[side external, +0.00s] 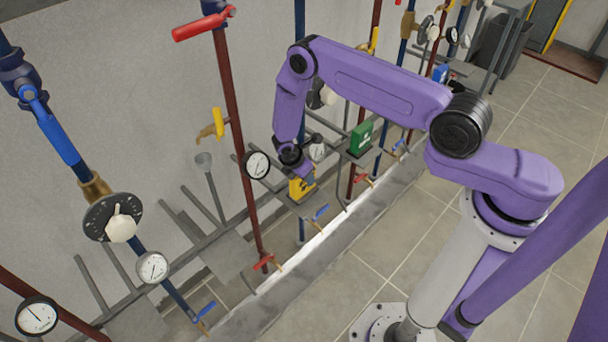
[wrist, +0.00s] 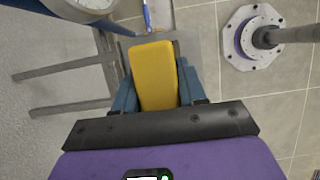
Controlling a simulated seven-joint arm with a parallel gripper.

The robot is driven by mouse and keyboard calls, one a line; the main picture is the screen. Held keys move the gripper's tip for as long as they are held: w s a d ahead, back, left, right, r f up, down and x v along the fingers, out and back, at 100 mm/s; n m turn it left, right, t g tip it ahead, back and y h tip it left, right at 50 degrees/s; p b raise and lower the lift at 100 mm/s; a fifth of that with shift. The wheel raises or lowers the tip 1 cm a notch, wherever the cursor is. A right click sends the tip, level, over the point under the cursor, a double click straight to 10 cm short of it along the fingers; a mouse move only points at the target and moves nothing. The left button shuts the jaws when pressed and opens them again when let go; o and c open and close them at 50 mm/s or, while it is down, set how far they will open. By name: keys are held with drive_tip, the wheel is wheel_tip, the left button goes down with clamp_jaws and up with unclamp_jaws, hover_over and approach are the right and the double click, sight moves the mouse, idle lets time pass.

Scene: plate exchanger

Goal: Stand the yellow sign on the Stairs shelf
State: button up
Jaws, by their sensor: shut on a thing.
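The yellow sign (side external: 300,188) is a small yellow block with dark marks on its face, seen in the side external view. My gripper (side external: 298,178) is shut on it from above. In the wrist view the yellow sign (wrist: 153,75) sits between the two blue fingers of my gripper (wrist: 157,88). A small grey shelf (side external: 322,203) is at the sign's lower edge in the side view. I cannot tell whether the sign touches it. No shelf label is readable, so I cannot tell which one is the Stairs shelf.
A green sign (side external: 361,138) stands on another shelf to the right, and a blue sign (side external: 440,73) is farther back. Bare grey shelves (side external: 222,256) are at lower left. Red and blue pipes with valves and a gauge (side external: 257,164) stand close to my gripper. Open floor lies to the right.

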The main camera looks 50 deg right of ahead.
drive_tip(key=shift+f, duration=0.55)
drive_tip(key=o, duration=1.2)
drive_tip(key=v, duration=1.7)
drive_tip(key=shift+a+r, duration=0.15)
drive_tip(key=shift+r, duration=0.1)
